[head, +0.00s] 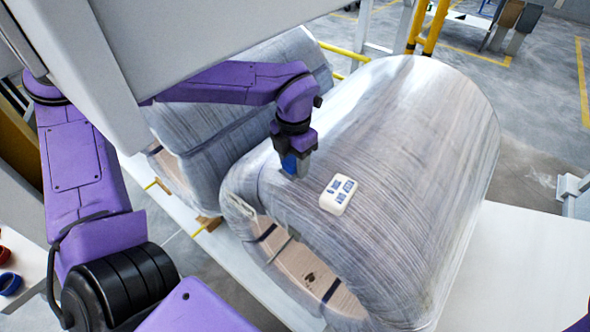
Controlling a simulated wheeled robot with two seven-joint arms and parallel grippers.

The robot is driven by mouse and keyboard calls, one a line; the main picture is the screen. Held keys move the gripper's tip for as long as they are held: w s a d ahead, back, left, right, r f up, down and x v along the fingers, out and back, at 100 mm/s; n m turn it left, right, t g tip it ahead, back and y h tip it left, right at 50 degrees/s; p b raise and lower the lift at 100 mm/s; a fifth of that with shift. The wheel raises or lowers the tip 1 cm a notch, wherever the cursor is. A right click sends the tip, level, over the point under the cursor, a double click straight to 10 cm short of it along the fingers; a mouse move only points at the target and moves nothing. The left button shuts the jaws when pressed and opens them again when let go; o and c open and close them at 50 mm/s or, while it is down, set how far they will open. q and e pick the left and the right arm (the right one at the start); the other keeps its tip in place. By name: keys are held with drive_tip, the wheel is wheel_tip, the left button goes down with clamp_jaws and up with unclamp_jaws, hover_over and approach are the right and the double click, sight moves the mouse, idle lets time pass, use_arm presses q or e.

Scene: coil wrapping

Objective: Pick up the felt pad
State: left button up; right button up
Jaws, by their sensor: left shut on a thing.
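My left gripper (291,170) points down at the upper left end of the front wrapped coil (410,150). It is shut on a small blue piece (290,163), which is mostly hidden by the fingers and close to the coil's surface. I cannot tell for sure whether this piece is the felt pad. A small white block with dark blue lettering (338,194) rests on the coil to the right of the gripper, apart from it. The lettering is too small to read. My right gripper is not in view.
A second wrapped coil (210,125) lies behind the front one, to the left. Yellow railings (437,25) stand at the back. A white table (25,268) at the lower left holds a blue ring (10,283) and red items. Open grey floor shows at the right.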

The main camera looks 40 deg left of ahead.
use_arm(q)
drive_tip(key=s+d+r+b, duration=0.2)
drive_tip(key=s+r, duration=0.7)
drive_tip(key=s, duration=0.4)
drive_tip(key=shift+b, duration=0.3)
drive_tip(key=shift+s+d, duration=0.1)
drive_tip(key=shift+o, duration=0.9)
drive_tip(key=shift+c, duration=0.3)
drive_tip(key=shift+f, duration=0.1)
